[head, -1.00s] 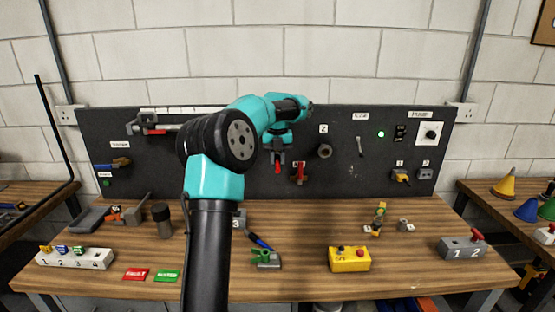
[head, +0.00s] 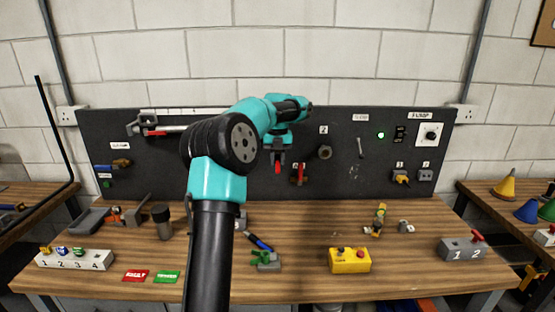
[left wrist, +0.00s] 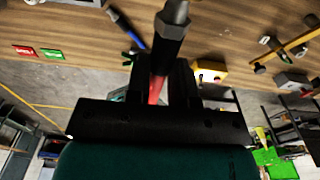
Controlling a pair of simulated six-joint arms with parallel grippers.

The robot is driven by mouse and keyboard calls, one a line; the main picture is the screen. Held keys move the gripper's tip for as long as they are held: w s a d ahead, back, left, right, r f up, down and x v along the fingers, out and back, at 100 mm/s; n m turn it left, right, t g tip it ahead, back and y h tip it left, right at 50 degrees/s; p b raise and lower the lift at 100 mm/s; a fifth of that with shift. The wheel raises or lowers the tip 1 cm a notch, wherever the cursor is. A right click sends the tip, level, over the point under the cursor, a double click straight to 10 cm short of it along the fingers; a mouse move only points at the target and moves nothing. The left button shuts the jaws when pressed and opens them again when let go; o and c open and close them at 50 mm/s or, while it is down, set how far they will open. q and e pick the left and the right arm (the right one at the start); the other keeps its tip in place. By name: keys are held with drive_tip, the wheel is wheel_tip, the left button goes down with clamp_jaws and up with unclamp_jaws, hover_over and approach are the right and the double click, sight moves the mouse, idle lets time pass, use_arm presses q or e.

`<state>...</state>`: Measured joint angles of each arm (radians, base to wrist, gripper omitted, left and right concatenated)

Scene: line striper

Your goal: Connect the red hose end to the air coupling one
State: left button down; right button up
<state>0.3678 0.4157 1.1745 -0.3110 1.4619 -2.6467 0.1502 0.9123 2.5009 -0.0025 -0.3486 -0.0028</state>
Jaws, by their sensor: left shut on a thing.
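My left gripper (head: 278,160) is in front of the dark panel, left of the fitting under label 2. It is shut on the red hose end (head: 278,168), whose red part shows below the fingers. In the left wrist view the gripper (left wrist: 160,88) has a finger on each side of the hose end (left wrist: 168,42), with a dark hex body, a pale metal tip and red hose behind. A round dark fitting (head: 325,152) sits on the panel under label 2. I cannot make out air coupling one; my arm covers part of the panel. My right gripper is not in view.
A red-handled valve (head: 299,174) is on the panel just right of the gripper. On the bench stand a yellow button box (head: 349,261), a green clamp-like piece (head: 262,257) and a white numbered block (head: 74,260). The bench's middle right is mostly clear.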

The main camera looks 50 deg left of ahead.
use_arm(q)
drive_tip(key=shift+w+a, duration=0.55)
idle(0.4)
drive_tip(key=c, duration=0.6)
unclamp_jaws()
drive_tip(key=shift+r, duration=0.15)
drive_tip(key=shift+a+r, duration=0.1)
drive_tip(key=shift+r, duration=3.25)
drive_tip(key=shift+w, duration=0.1)
